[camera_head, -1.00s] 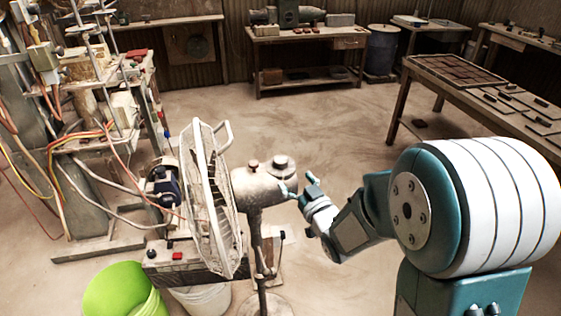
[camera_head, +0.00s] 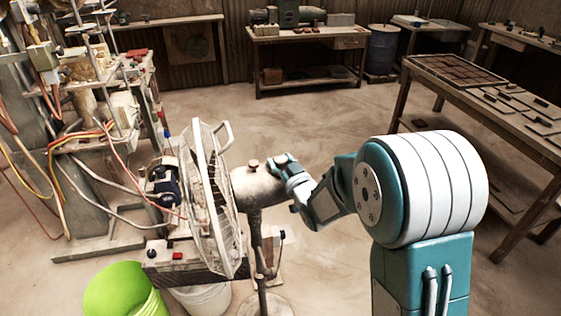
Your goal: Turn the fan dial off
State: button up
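The pedestal fan has a white wire cage (camera_head: 212,200), a dusty motor housing (camera_head: 254,186) behind it and a dark pole (camera_head: 257,240). A small knob (camera_head: 254,165) stands on top of the housing. The larger round dial sits at the housing's rear top and is now hidden behind my gripper. My gripper (camera_head: 281,163) is at that dial, reaching in from the right. Its fingers overlap the dial's place, and I cannot tell whether they are closed on it.
A machine rack with loose cables (camera_head: 85,150) stands left of the fan. A green bucket (camera_head: 122,292) and a white bucket (camera_head: 203,298) are on the floor below. A workbench (camera_head: 490,98) is at right, another (camera_head: 305,34) at the back. The floor between is clear.

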jog(key=shift+c, duration=0.4)
jog(key=shift+d+n+y, duration=0.1)
jog(key=shift+n+y, duration=0.2)
jog(key=shift+n+g+y, duration=0.8)
jog(key=shift+y, duration=0.2)
jog(key=shift+n+g+y, duration=0.8)
jog(key=shift+y, duration=0.2)
jog(key=o, duration=1.2)
jog(key=shift+c, duration=0.2)
